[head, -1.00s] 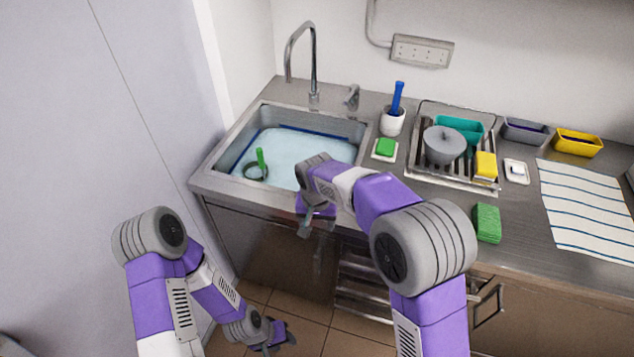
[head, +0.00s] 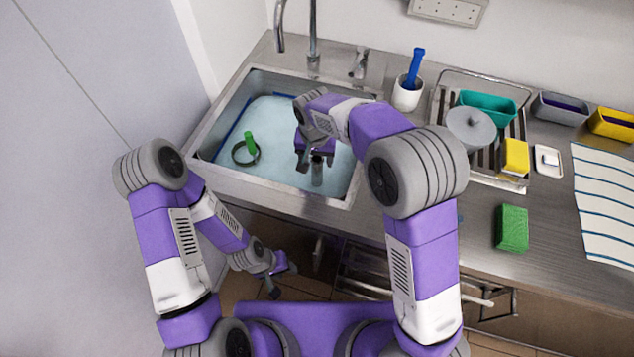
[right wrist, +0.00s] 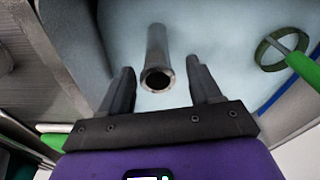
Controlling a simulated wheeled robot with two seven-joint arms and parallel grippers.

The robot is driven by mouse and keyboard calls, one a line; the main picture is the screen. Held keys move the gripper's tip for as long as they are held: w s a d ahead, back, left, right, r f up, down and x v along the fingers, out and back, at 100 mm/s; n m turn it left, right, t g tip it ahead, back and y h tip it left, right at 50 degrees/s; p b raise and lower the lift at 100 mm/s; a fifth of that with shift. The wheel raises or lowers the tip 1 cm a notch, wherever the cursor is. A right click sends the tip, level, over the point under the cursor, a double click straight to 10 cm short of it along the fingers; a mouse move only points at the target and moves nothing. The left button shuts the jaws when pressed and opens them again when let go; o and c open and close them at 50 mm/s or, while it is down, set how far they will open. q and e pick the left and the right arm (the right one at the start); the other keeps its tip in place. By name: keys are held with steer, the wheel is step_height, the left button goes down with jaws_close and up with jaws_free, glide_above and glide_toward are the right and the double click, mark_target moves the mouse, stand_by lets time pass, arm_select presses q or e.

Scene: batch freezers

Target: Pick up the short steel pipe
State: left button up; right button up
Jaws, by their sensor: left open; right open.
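The short steel pipe (right wrist: 156,50) is a grey tube in the sink (head: 202,167). In the right wrist view its open round end faces the camera, between the two fingers, with a gap on each side. My right gripper (head: 314,163) is open and points down over the right part of the sink. In the head view the pipe (head: 317,174) shows just below its fingers. How deep the fingers reach along the pipe I cannot tell. My left gripper (head: 283,280) is open and empty, low in front of the counter.
A green-handled ring tool (head: 246,150) lies in the sink's left part, clear of my right gripper. The faucet (head: 313,40) stands behind the sink. A white cup with a blue handle (head: 408,95), a dish rack (head: 437,125) and a green sponge (head: 512,228) are on the right.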

mark_target(317, 176)
step_height(317, 176, down, 4)
steer(key=shift+w+d+f+b, duration=0.1)
steer(key=shift+d+f+b, duration=0.1)
steer(key=shift+b, duration=0.35)
steer(key=shift+r, duration=0.1)
steer(key=c, duration=0.9)
